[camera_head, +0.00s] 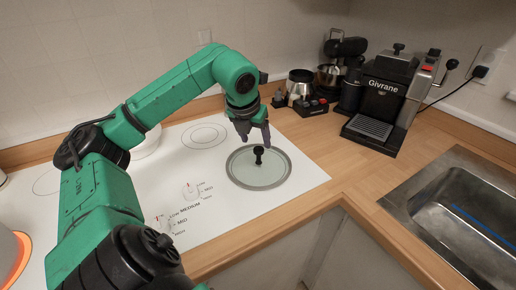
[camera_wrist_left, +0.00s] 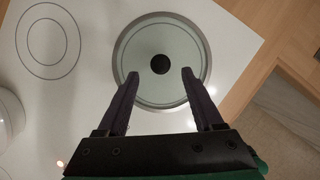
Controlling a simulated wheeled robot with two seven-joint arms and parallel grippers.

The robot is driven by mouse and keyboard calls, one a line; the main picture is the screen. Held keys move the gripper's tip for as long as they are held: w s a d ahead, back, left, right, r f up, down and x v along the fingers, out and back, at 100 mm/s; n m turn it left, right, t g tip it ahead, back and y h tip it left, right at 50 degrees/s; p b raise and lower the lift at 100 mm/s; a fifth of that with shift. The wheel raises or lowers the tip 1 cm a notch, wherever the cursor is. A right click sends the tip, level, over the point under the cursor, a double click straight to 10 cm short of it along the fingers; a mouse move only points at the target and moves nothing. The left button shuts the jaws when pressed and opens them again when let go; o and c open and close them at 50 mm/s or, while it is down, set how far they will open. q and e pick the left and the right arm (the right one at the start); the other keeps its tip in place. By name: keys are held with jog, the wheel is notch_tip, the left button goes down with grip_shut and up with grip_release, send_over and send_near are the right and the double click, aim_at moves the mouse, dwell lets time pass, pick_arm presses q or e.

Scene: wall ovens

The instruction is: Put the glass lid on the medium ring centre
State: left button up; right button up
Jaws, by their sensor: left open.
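The glass lid (camera_head: 274,170), a round clear disc with a grey rim and black knob, lies flat on the white cooktop at its right end. It also shows in the left wrist view (camera_wrist_left: 160,36), with the knob (camera_wrist_left: 160,64) near its middle. I cannot tell whether a ring is beneath it. My left gripper (camera_head: 256,141) is open and empty, pointing down just above the knob. In the left wrist view its fingers (camera_wrist_left: 159,75) are spread to either side of the knob, apart from it. My right gripper is not in view.
A bare double ring (camera_head: 204,135) is marked behind the lid. A white pot (camera_head: 147,145) stands behind my left arm, and an orange-glowing ring (camera_head: 17,258) is at the lower left. A coffee machine (camera_head: 384,100) stands back right; a sink (camera_head: 470,215) lies at the right.

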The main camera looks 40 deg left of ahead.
pick_arm(q)
jog(key=p+v, duration=0.1)
jog(key=v, duration=0.5)
